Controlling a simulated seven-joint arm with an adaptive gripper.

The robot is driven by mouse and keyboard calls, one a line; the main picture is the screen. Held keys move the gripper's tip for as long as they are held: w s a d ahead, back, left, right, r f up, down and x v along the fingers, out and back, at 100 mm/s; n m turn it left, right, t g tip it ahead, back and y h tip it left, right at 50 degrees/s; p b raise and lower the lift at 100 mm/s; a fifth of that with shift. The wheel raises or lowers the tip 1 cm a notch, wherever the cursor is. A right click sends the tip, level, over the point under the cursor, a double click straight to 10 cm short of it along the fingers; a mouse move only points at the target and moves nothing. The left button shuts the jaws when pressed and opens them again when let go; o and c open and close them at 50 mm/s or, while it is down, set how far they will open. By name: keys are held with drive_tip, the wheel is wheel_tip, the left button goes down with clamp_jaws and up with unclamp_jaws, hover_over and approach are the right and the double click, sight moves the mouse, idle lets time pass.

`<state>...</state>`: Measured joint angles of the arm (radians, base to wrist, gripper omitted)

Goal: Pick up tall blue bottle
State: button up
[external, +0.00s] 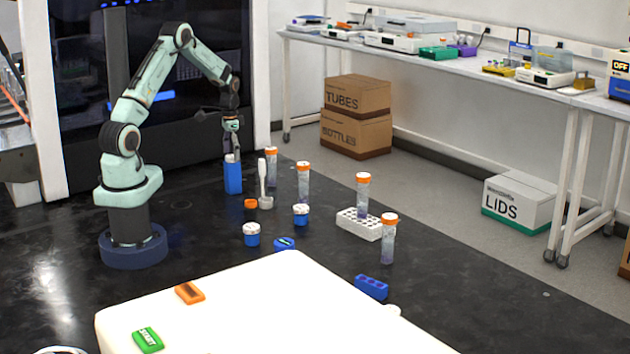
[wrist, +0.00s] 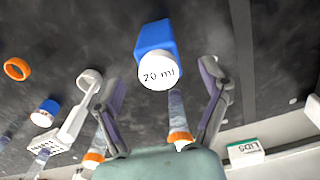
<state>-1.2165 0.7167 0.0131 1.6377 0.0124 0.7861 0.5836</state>
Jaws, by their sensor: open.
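The tall blue bottle (external: 233,178) stands upright on the black table, below my gripper (external: 232,145). In the wrist view the blue bottle (wrist: 156,40) has a white cap (wrist: 158,72) marked "20 ml", in line with the gap between my fingers. My gripper (wrist: 165,95) is open and its fingers are spread to either side of the cap's line. In the external view the fingertips are close to the cap; I cannot tell whether they touch it.
Orange-capped tubes (external: 303,182) stand to the right of the bottle, with one near my gripper in the wrist view (wrist: 180,120). A white spoon-like tool (external: 263,185) stands close by. Short blue bottles (external: 252,235) and a white rack (external: 360,226) stand nearer the camera.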

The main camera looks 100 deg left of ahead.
sight(233, 173)
wheel_tip(233, 173, down, 6)
drive_tip(key=shift+f, duration=0.2)
drive_tip(key=c, duration=1.2)
